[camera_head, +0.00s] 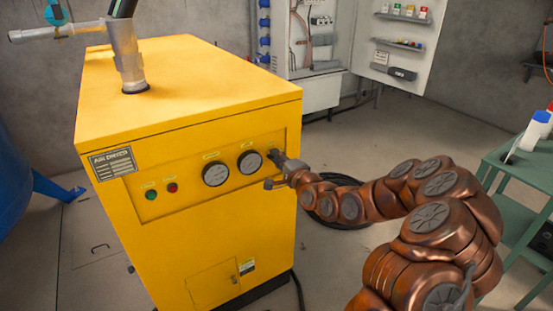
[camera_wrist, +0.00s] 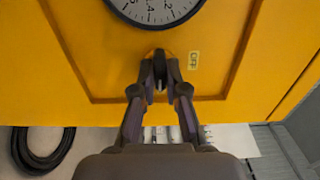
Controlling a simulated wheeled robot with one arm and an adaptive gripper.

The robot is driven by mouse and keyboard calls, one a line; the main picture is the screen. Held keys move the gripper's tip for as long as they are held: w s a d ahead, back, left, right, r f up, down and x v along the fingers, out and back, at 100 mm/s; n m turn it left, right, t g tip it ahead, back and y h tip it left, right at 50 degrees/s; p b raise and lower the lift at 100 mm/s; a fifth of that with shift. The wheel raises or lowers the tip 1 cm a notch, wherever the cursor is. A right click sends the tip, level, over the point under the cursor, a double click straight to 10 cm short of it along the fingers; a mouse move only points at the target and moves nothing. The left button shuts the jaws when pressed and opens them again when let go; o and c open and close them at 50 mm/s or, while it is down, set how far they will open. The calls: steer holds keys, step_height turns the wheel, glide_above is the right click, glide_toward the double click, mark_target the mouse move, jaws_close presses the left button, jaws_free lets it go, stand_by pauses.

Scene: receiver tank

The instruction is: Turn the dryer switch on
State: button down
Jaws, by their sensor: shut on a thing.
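The yellow air dryer (camera_head: 190,110) stands left of centre in the head view. Its recessed front panel carries a green button (camera_head: 151,194), a red button (camera_head: 172,188) and two round gauges. My gripper (camera_head: 274,169) is at the right end of this panel, beside the right gauge (camera_head: 249,162). In the wrist view my gripper (camera_wrist: 160,82) is shut on the small dark dryer switch (camera_wrist: 160,70), below a gauge (camera_wrist: 156,8). An "OFF" label (camera_wrist: 194,60) is right of the switch. The fingers hide most of the switch, so its exact angle is unclear.
A green cart (camera_head: 520,160) with bottles stands at the right. A black hose coil (camera_head: 340,205) lies on the floor behind my arm. An open wall cabinet (camera_head: 320,50) is at the back. A metal pipe (camera_head: 125,55) rises from the dryer's top.

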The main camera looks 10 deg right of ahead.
stand_by(0.4)
steer(key=c, duration=1.2)
jaws_free()
steer(key=shift+s, duration=0.1)
steer(key=v, duration=0.7)
steer(key=shift+s, duration=0.15)
